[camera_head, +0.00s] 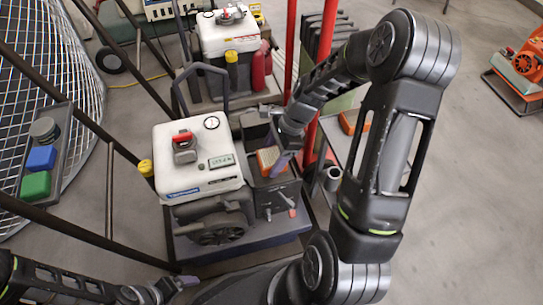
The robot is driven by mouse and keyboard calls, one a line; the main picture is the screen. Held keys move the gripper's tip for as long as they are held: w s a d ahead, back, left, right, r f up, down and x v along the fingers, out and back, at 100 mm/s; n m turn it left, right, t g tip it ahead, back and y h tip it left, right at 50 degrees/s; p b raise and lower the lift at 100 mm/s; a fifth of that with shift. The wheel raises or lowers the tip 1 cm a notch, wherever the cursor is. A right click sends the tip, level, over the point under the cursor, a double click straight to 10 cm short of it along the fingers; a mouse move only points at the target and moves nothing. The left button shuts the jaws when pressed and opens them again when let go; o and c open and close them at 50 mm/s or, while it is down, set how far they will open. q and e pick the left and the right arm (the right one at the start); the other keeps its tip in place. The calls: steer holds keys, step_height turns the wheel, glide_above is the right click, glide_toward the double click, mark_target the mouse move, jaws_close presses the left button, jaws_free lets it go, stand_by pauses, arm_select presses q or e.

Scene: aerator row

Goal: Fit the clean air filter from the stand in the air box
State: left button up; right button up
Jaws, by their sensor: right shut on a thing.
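My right gripper (277,160) is shut on an orange-rimmed air filter (267,157) with a pale face. It holds the filter at the mouth of the dark air box (279,196), on the right side of the near white-topped machine. I cannot tell how deep the filter sits, because the gripper and box walls hide part of it. A stand (352,158) to the right, partly behind my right arm, bears another orange piece (346,123). My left gripper (168,289) is low at the bottom left, away from the box; its fingers are too small to read.
The near machine (196,165) stands on a dark base with a handle behind it. A second similar machine (228,35) is behind it. Red posts (328,40) rise close to my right arm. A tray with green and blue blocks (40,160) is at left.

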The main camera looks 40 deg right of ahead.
steer(key=shift+f, duration=0.2)
stand_by(0.3)
steer(key=shift+f+b, duration=0.35)
steer(key=shift+f, duration=0.2)
